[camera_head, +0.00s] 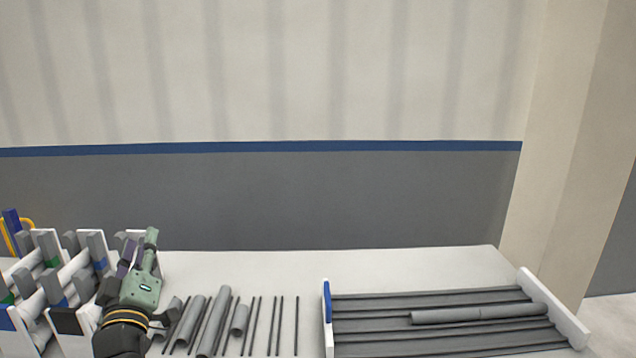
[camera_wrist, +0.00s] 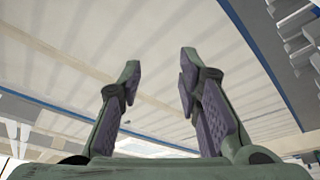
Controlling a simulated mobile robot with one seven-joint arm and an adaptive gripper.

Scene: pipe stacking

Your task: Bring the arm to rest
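My gripper (camera_head: 139,247) is at the lower left in the head view, raised in front of a white rack and beside the grey pipes. In the wrist view my gripper (camera_wrist: 157,85) has its two green fingers with purple pads spread apart. Nothing is between them, and the camera looks up past them at the pale wall. The fingers point upward in the head view.
Several grey pipes (camera_head: 215,322) and thin rods lie on the white table (camera_head: 420,262). A ribbed tray (camera_head: 380,325) with white ends holds a grey pipe (camera_head: 478,313) at the right. A white rack (camera_head: 75,270) with grey blocks stands at the left. The table's back strip is clear.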

